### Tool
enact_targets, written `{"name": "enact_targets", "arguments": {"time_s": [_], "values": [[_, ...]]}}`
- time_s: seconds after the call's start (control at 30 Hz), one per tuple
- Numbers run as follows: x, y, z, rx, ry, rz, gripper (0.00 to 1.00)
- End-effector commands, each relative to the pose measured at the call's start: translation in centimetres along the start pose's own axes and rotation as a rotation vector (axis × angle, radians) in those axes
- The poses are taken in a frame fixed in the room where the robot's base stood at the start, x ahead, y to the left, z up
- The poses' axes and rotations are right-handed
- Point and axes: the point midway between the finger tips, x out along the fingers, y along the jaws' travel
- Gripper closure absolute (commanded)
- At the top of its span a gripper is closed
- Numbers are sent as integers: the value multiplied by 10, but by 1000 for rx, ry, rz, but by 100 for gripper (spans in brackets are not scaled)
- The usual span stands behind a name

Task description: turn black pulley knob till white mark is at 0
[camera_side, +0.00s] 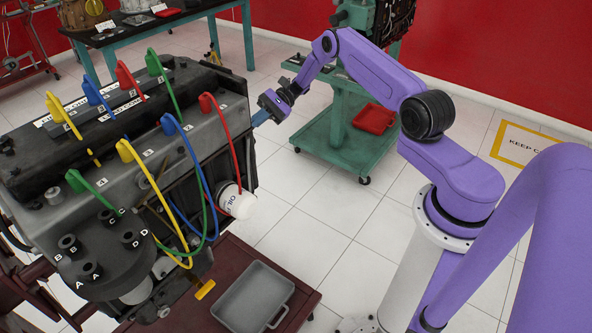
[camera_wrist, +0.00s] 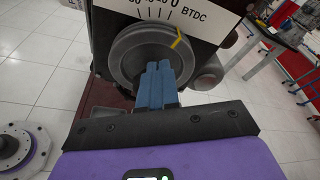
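The black pulley (camera_wrist: 122,58) fills the upper middle of the wrist view, a grooved dark disc facing the camera. A white scale plate (camera_wrist: 112,20) stands behind its top edge, with numbers, tick lines, a 0 and "BTDC". A yellow pointer strip (camera_wrist: 179,43) lies at the pulley's upper right rim. I cannot make out a white mark on the pulley. My gripper (camera_wrist: 157,72) has its blue fingers together with no clear gap, in front of the pulley's middle. They hide any knob there. In the side view my gripper (camera_side: 262,117) is at the engine's far right end; the pulley is hidden.
The engine block (camera_side: 60,215) with coloured cables stands at left. A white oil filter (camera_side: 237,201) sticks out below my gripper. A grey pan (camera_side: 253,297) lies on the dark red stand. A green cart (camera_side: 345,135) with a red tray stands behind my arm. Open tiled floor lies between.

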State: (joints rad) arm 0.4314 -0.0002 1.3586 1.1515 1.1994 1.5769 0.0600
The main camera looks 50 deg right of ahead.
Motion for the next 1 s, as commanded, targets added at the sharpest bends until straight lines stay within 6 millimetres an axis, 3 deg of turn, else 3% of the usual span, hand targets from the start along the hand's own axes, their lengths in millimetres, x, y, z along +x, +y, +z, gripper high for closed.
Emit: {"name": "enact_targets", "arguments": {"time_s": [0.6, 1.0], "values": [[-6, -2, 4, 1, 11, -3, 100], [-43, -2, -5, 0, 8, -3, 100]]}}
